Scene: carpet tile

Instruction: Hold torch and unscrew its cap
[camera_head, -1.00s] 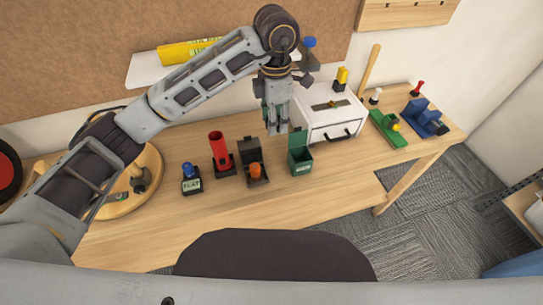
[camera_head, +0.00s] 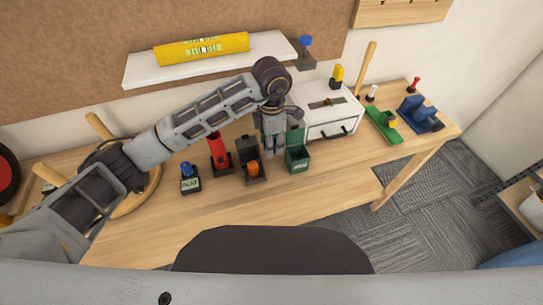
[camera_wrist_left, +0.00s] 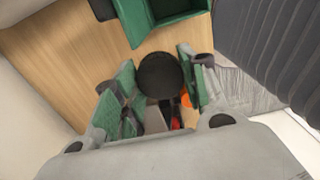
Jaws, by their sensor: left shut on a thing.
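My left gripper (camera_head: 271,152) is low over the desk, between a dark open box and a green open bin. In the left wrist view its two fingers (camera_wrist_left: 157,78) stand on either side of a black round-ended thing (camera_wrist_left: 160,75), and it is shut on this. Only the end of that thing shows, so I cannot tell surely whether it is the torch or its cap. In the head view the gripper hides it. A red cylinder (camera_head: 218,150) stands upright in a dark holder, left of the gripper. My right gripper is not in view.
The dark box (camera_head: 243,153) holds an orange thing (camera_head: 253,168). The green bin (camera_head: 298,161) is close to the gripper's right. A white drawer box (camera_head: 337,124) stands behind. A blue-topped block (camera_head: 189,181) is further left. The desk front (camera_head: 225,206) is clear.

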